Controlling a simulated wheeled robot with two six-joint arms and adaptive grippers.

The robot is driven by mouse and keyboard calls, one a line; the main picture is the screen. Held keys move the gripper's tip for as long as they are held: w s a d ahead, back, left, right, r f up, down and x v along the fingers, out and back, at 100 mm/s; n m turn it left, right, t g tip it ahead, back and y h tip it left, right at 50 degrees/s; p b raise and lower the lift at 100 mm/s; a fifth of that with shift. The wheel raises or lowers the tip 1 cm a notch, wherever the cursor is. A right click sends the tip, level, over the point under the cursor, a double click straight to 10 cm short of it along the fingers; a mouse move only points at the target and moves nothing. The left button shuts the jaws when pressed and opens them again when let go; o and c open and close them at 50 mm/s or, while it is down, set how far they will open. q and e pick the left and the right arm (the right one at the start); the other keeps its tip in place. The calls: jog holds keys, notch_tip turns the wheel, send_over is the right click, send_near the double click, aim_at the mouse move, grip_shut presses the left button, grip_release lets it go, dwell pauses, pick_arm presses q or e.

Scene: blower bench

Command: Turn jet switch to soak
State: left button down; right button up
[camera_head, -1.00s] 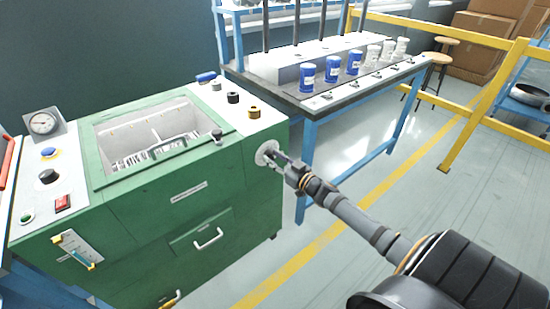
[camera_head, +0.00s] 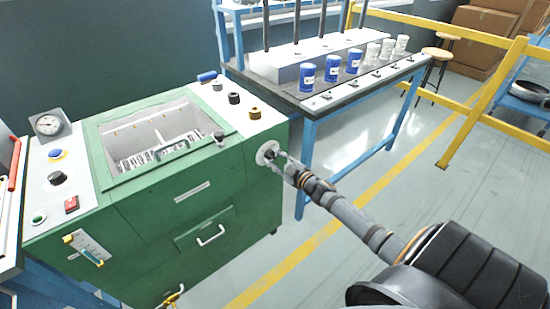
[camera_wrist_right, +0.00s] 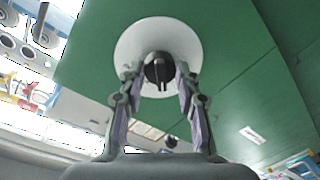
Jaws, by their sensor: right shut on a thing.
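The jet switch is a black knob (camera_wrist_right: 157,71) on a round white plate (camera_wrist_right: 176,38), set in the side of the green machine (camera_head: 140,222). In the head view the plate (camera_head: 264,150) shows at the machine's right end, with the knob mostly hidden by my gripper. My right gripper (camera_head: 276,158) reaches in from the lower right. In the right wrist view its two fingers (camera_wrist_right: 159,79) are closed in on either side of the knob, which they grip. The knob's dark bar points roughly down in that view. My left gripper is not in view.
A blue-legged bench (camera_head: 305,130) with blue and white cups stands behind the machine. A yellow rail (camera_head: 462,135) runs at the right. A dial gauge (camera_head: 48,125) stands on the machine's left end.

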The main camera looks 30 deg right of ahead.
dwell(0.5)
jog(key=o, duration=1.2)
jog(key=shift+c, duration=0.2)
jog(key=s+d, duration=0.1)
jog(key=s, duration=1.1)
jog(key=shift+d+r, duration=0.25)
